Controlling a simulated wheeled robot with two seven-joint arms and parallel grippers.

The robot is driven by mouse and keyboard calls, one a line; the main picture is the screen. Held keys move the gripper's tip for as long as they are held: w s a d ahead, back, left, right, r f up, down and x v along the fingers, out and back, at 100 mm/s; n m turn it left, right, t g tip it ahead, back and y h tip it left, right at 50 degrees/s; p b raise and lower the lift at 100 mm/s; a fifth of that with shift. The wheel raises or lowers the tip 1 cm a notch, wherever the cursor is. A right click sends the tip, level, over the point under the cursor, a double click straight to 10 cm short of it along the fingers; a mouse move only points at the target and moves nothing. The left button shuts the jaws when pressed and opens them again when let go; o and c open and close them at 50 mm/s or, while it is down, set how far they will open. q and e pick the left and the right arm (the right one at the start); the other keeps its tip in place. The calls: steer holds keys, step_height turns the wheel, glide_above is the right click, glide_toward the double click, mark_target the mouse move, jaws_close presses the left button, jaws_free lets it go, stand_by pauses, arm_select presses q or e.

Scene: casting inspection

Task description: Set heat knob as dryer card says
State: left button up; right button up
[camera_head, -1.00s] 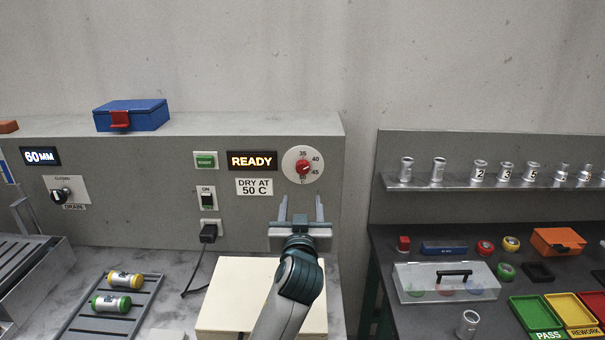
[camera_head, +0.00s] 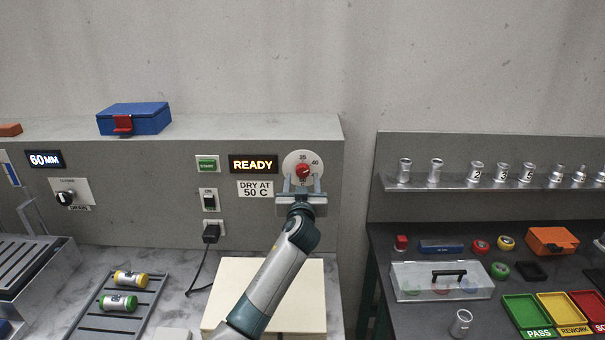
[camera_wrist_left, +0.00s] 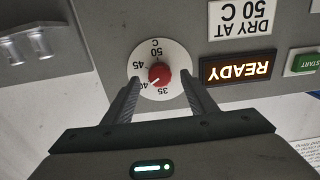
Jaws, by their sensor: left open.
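The red heat knob (camera_head: 303,171) sits on a round white dial (camera_head: 290,160) at the right of the grey dryer panel. In the left wrist view the knob (camera_wrist_left: 160,75) appears upside down, and its white mark points toward about 40. The dryer card (camera_head: 255,188) reads "DRY AT 50 C" and is left of the dial. My left gripper (camera_head: 302,186) is open in front of the dial's lower part. In the wrist view its fingers (camera_wrist_left: 161,92) lie either side of the knob, apart from it. My right gripper is not in view.
The lit READY display (camera_head: 253,164), green START button (camera_head: 207,164) and ON switch (camera_head: 210,201) are left of the dial. A plugged-in black cord (camera_head: 211,233) hangs below. A cream block (camera_head: 240,275) lies under my arm. A blue box (camera_head: 145,118) stands on top.

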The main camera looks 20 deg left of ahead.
mark_target(303, 171)
arm_select(q)
steer(key=shift+x, duration=1.2)
steer(key=c, duration=1.1)
steer(key=shift+o, duration=0.2)
